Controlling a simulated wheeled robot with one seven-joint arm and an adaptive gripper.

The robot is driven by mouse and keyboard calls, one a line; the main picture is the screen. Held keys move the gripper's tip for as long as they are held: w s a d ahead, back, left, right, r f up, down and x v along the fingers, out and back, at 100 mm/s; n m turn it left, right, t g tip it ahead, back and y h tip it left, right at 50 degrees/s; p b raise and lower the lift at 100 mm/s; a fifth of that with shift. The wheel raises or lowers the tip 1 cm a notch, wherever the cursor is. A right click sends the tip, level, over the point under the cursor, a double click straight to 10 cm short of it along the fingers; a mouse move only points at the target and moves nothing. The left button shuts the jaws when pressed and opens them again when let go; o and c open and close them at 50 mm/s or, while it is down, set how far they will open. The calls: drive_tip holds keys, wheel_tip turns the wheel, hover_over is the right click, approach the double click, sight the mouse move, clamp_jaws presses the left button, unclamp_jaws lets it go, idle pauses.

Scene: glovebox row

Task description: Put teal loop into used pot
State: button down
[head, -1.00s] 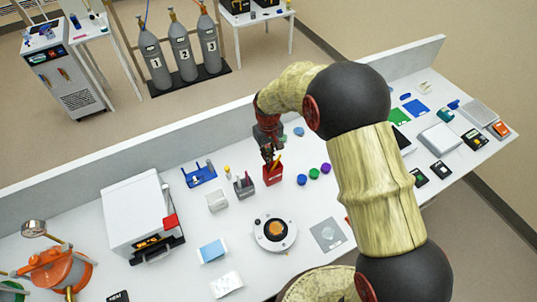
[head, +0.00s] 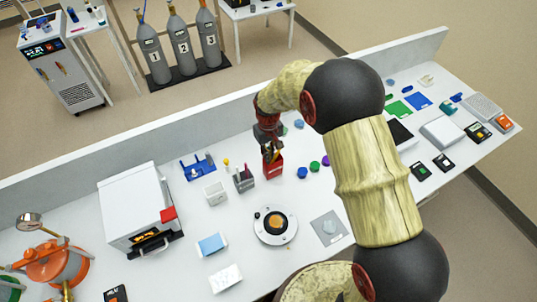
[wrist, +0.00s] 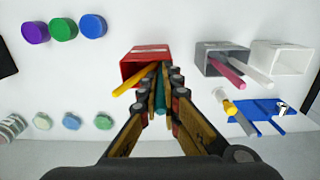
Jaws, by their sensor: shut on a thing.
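A red pot (head: 272,170) stands on the bench below my gripper (head: 268,146); in the wrist view the red pot (wrist: 148,53) is just beyond the fingertips. I cannot read a label on it. My gripper (wrist: 162,78) is shut on the teal loop (wrist: 160,103), a thin teal stick between the fingers. The stick points toward the pot's mouth. Its far end is hidden by the fingers and pot, so I cannot tell how deep it sits. A yellow stick (wrist: 123,87) leans out of the red pot, left of the fingers.
A grey pot (head: 243,180) with a pink stick and a white pot (head: 215,194) stand beside the red one. A blue rack (head: 198,168) is behind. Purple, green and blue caps (wrist: 63,28) lie on the other side. A round device (head: 275,226) stands in front.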

drive_tip(key=shift+f, duration=0.45)
idle(0.5)
drive_tip(key=c, duration=1.9)
unclamp_jaws()
drive_tip(key=shift+r+p, duration=2.15)
drive_tip(key=shift+r, duration=2.35)
